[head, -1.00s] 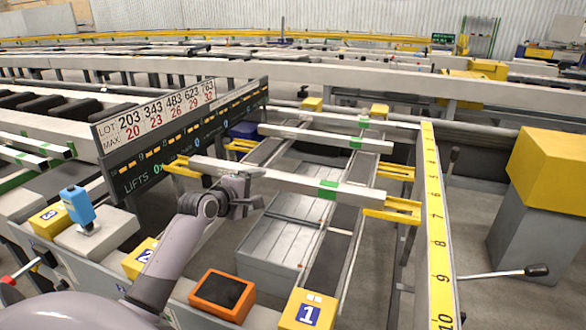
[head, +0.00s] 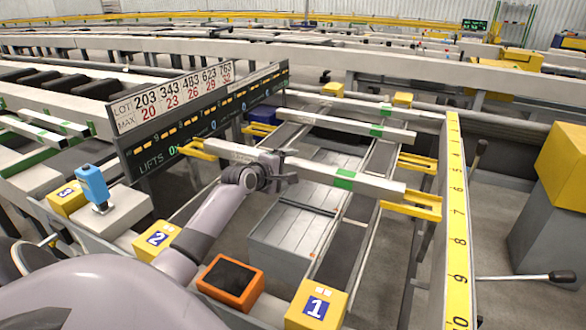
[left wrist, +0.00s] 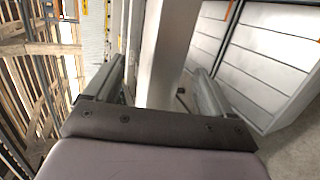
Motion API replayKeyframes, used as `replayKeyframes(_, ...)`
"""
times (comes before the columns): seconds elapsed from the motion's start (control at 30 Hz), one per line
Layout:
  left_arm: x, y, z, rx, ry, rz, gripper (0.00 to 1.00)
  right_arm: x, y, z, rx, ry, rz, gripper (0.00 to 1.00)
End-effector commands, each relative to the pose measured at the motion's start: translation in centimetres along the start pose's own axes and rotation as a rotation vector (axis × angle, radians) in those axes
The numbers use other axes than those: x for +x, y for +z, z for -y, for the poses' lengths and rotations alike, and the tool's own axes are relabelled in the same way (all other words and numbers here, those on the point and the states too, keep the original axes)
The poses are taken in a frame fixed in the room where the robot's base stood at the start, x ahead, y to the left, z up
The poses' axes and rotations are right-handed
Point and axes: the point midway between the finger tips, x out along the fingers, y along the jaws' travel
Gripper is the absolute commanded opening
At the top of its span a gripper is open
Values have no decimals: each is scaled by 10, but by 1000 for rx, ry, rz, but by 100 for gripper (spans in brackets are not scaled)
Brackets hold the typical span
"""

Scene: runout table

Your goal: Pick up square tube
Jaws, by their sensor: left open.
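The nearest square tube (head: 318,172) is a pale bar with a green band, lying across yellow supports. Two similar tubes lie behind it, a middle one (head: 335,122) and a far one (head: 345,102). My left gripper (head: 287,170) is open at the near tube, left of its green band. In the left wrist view the tube (left wrist: 168,50) runs between the two spread fingers (left wrist: 163,88), with a gap to the right finger. I cannot tell how deep it sits between them. My right gripper is not in view.
Yellow brackets (head: 412,206) hold the near tube's right end. A sign board (head: 200,115) stands behind its left end. A yellow ruler rail (head: 456,220) runs along the right. An orange-framed screen (head: 231,280) and a yellow block marked 1 (head: 316,306) stand in front.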

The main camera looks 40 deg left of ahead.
Motion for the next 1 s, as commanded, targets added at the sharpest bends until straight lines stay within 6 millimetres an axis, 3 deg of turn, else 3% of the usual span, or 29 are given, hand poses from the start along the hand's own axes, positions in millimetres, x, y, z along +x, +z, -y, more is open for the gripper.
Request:
replayKeyframes(0.43,11,0,0,1,0,-1,84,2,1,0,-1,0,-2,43)
replayKeyframes(0.7,11,0,0,1,-2,-1,0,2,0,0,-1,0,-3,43)
replayKeyframes(1.0,11,0,-1,1,1,-1,0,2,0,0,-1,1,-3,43)
